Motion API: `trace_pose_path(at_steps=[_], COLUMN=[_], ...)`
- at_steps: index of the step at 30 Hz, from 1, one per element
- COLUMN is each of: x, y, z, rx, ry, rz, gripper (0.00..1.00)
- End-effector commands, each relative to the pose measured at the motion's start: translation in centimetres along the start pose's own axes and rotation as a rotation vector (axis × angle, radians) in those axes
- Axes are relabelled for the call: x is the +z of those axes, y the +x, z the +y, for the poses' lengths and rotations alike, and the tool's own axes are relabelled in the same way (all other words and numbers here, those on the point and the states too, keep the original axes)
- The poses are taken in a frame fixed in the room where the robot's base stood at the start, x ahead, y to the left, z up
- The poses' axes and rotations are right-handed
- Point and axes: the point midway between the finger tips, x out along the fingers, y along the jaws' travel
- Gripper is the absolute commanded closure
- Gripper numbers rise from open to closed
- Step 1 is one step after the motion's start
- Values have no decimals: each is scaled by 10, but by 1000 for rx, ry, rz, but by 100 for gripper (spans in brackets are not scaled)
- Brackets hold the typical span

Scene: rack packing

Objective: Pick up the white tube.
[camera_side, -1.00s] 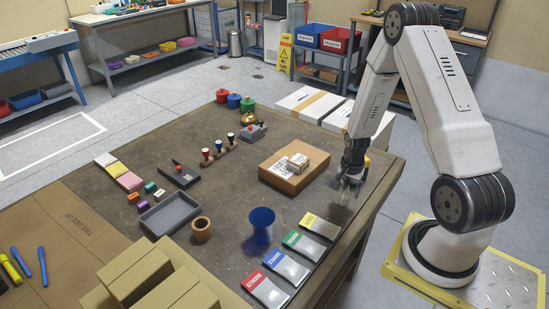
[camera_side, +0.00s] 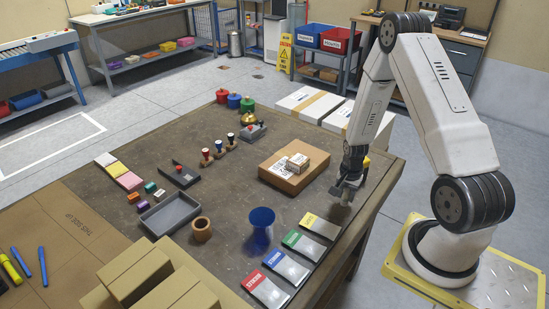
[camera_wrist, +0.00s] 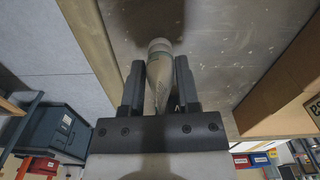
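The white tube (camera_wrist: 159,70) is pale and tapered with a rounded end. In the wrist view it lies between the two fingers of my gripper (camera_wrist: 159,80). The gaps between the fingers and the tube look very narrow, and I cannot tell whether both fingers press on it. In the side view my gripper (camera_side: 346,187) is low over the right edge of the brown table (camera_side: 235,175). A small pale part of the tube (camera_side: 344,202) shows just below the fingers. The rest of it is hidden by the gripper.
A brown carton (camera_side: 283,180) with a small box on it stands left of my gripper. The yellow-topped card (camera_side: 320,226) lies in front, beside green, blue and red ones. A blue cup (camera_side: 262,226) stands left of these cards.

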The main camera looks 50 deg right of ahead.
Motion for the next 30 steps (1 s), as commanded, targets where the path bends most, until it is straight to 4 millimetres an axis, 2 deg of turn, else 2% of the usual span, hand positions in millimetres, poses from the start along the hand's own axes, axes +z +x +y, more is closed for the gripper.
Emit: trace_pose_path(at_steps=[1,3,19,23,30], x=[0,0,0,0,0], y=[0,0,-4,-10,-34], z=[0,0,0,0,-1], rx=[0,0,-1,-1,-2], ry=[0,0,0,0,0], rz=[0,0,1,1,2], gripper=[78,100,100,100,100])
